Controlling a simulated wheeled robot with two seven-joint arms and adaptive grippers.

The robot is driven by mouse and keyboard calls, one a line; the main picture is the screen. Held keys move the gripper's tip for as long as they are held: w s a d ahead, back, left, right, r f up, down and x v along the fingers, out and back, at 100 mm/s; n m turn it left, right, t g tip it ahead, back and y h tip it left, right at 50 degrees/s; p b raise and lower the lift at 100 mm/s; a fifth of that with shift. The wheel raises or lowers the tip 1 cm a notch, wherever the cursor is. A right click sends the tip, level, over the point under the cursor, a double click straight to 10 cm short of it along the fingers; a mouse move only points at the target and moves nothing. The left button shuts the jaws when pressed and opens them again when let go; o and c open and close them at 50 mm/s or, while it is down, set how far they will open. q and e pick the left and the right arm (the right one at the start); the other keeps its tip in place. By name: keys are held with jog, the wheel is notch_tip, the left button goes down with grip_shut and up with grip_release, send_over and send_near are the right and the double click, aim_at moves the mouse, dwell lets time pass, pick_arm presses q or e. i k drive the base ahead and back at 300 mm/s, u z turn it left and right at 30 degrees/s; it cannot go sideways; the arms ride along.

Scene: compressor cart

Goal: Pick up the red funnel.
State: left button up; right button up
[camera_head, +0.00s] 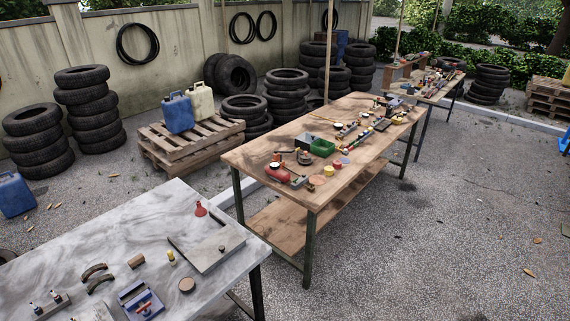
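A small red funnel (200,209) stands on the grey-white marbled table (60,242) at the lower left. It looks upright, with its wide end down and its narrow tip up. It is near the table's far edge, just behind the corner of a flat grey plate (207,243). Neither of my grippers shows in this view.
Brake-shoe-like curved parts (94,271), a blue tool (140,301) and a round brown disc (187,285) lie on the same table. A wooden workbench (240,157) with many small items stands beyond. Pallets (185,147) and tyre stacks (90,110) stand behind. Open gravel lies right.

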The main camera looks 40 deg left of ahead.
aim_at(201, 211)
jog(key=i, duration=2.8)
jog(key=u, duration=4.3)
jog(key=i, duration=0.95)
